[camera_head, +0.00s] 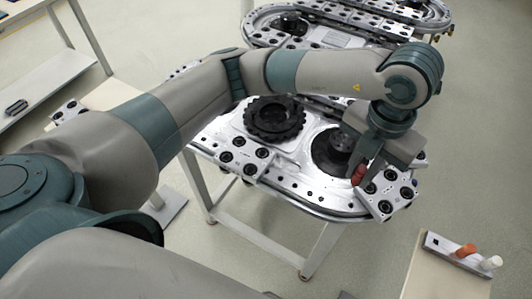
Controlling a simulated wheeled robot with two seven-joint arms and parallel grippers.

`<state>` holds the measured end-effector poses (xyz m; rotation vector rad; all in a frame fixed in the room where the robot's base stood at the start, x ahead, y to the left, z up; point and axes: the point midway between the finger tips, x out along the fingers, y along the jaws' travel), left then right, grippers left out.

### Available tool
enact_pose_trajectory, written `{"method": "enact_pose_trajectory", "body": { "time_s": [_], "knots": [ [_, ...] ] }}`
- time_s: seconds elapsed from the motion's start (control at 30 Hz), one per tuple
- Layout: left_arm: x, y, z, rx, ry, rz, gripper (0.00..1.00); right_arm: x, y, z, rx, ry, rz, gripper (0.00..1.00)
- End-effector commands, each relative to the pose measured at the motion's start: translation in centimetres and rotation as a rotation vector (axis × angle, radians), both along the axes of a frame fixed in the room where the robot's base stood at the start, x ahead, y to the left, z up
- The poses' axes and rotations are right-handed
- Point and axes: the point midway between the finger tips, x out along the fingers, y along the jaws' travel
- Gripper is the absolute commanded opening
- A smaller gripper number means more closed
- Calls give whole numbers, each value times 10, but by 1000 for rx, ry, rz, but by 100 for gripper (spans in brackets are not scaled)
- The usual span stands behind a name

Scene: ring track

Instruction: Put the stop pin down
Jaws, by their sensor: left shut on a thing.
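My left gripper (362,172) is over the near right end of the ring track (318,193), pointing down. It is shut on the stop pin (358,175), a small red piece of which only part shows between the fingers. The pin is close to a silver plate with dark round holes (385,191) at the track's corner. I cannot tell whether the pin touches the plate. My right gripper is not in view.
A dark toothed wheel (274,119) and a dark round hub (333,152) sit on the track. At the lower right, a stand (437,240) holds an orange pin (465,250) and a white pin (491,262). A shelf unit (55,75) stands at the left.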

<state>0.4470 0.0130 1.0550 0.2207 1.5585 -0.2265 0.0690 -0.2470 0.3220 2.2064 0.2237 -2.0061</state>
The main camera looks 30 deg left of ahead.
Motion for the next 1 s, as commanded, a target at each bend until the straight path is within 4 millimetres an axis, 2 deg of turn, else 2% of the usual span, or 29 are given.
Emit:
{"method": "enact_pose_trajectory", "body": {
  "time_s": [0.13,0.57,0.77,1.0],
  "knots": [
    [0,-2,2,0,0,-12,0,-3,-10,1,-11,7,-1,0],
    [0,1,1,0,1,-11,0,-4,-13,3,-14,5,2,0],
    [-2,21,-10,1,4,-10,0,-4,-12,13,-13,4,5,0],
    [-7,62,-35,0,5,-9,0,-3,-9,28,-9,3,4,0]
  ]
}}
